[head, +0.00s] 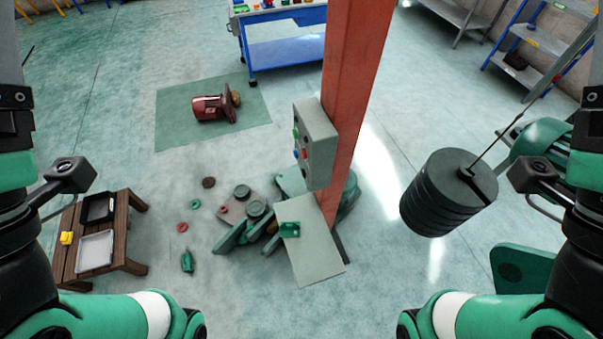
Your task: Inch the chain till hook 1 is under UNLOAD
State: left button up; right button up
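I cannot make out a chain, hook 1 or an UNLOAD sign in the head view. A grey control box (316,145) with several coloured buttons is fixed to the orange-red column (353,80). A stack of dark round weights (447,192) is at the right, with a thin rod or cable rising from it to the upper right. My two arms show at the left and right edges, but neither gripper's fingers are in view.
A grey panel (309,250) and green machine parts (238,235) are around the column's foot. A small wooden bench (127,240) with trays stands at left. A red motor (208,107) lies on a green mat (172,128). A blue cart (280,52) stands behind.

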grip_shut()
dwell(1.4)
